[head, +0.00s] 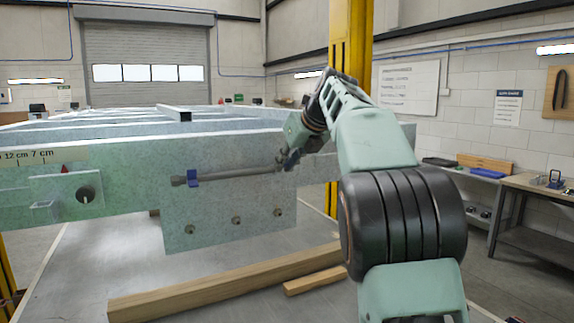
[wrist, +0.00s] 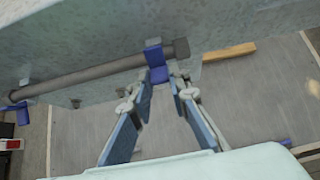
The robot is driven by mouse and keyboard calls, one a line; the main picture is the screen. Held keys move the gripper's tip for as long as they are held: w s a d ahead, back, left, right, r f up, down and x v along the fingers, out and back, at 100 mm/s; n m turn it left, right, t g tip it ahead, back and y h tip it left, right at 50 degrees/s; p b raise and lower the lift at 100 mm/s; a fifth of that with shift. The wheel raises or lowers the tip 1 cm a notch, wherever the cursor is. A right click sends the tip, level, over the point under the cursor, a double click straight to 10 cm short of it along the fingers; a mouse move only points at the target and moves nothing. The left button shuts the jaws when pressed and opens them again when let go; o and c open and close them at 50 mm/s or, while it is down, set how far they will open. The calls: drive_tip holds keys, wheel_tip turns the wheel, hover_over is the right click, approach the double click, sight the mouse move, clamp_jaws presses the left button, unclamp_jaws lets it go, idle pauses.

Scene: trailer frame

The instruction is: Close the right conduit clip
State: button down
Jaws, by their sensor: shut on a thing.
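A grey conduit (head: 235,173) runs along the face of the pale steel frame rail; it also shows in the wrist view (wrist: 85,78). The left blue clip (head: 193,178) sits near its left end and shows at the far left of the wrist view (wrist: 15,112). The right conduit clip (wrist: 154,56) is blue and sits around the conduit near its other end. My gripper (head: 287,160) is at that end, its fingertips (wrist: 163,82) shut on the lower part of the clip. In the head view my gripper hides this clip. I cannot tell whether its latch is engaged.
A plate with several holes (head: 230,222) hangs below the conduit. Wooden beams (head: 225,285) lie on the table (head: 85,270) in front of the frame. A bracket (head: 70,192) stands out at left. A workbench (head: 530,188) stands far right. The space below the rail is mostly clear.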

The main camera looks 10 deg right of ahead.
drive_tip(key=shift+g, duration=0.3)
idle(0.5)
drive_tip(key=c, duration=1.8)
unclamp_jaws()
drive_tip(key=shift+r, duration=0.1)
drive_tip(key=v, duration=1.2)
drive_tip(key=shift+w, duration=0.1)
